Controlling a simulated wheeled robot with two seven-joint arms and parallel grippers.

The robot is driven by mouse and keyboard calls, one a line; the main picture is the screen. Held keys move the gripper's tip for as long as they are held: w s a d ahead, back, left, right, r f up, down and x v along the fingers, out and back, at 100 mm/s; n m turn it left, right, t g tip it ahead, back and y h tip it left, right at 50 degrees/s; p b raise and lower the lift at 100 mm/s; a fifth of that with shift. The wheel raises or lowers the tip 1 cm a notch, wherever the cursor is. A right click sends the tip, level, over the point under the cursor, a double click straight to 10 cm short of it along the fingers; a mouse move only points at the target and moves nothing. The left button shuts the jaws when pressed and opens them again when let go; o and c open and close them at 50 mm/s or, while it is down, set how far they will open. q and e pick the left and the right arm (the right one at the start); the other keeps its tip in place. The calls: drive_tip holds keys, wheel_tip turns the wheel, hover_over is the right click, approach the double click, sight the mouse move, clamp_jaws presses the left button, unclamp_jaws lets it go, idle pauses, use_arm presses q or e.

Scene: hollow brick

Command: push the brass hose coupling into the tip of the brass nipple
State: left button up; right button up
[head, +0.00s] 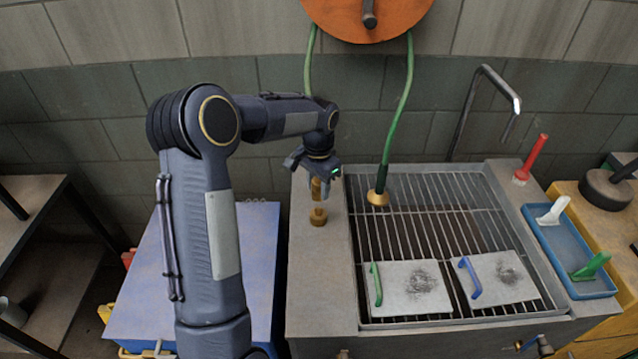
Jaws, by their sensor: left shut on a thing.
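My left gripper (317,176) reaches down over the grey ledge left of the sink grate. It is shut on the brass hose coupling (316,188), which hangs below the fingers roughly upright. The brass nipple (318,217) stands on the ledge directly under it. The coupling's lower end is close above the nipple or touching it; I cannot tell which from this angle. The green hose (309,60) comes down from the reel and passes out of sight behind my left arm. My right gripper is not in view.
An orange reel (368,15) is on the wall. The other hose end carries a brass nozzle (378,197) over the sink grate (450,215), right of my gripper. Two handled plates (415,287) lie on the grate. A blue tray (575,265) sits at right.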

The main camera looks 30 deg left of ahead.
sight(318, 208)
use_arm(q)
drive_tip(key=shift+f+b, duration=0.8)
drive_tip(key=shift+f, duration=0.7)
drive_tip(key=shift+f, duration=0.1)
drive_tip(key=shift+f+b, duration=0.3)
drive_tip(key=shift+b, duration=0.05)
drive_tip(key=shift+f+b, duration=0.95)
drive_tip(key=shift+f, duration=0.45)
drive_tip(key=o, duration=1.1)
drive_tip(key=shift+s, duration=0.1)
drive_tip(key=shift+r, duration=0.1)
wheel_tip(318, 208, up, 8)
drive_tip(key=shift+f+b, duration=0.15)
drive_tip(key=shift+b, duration=0.2)
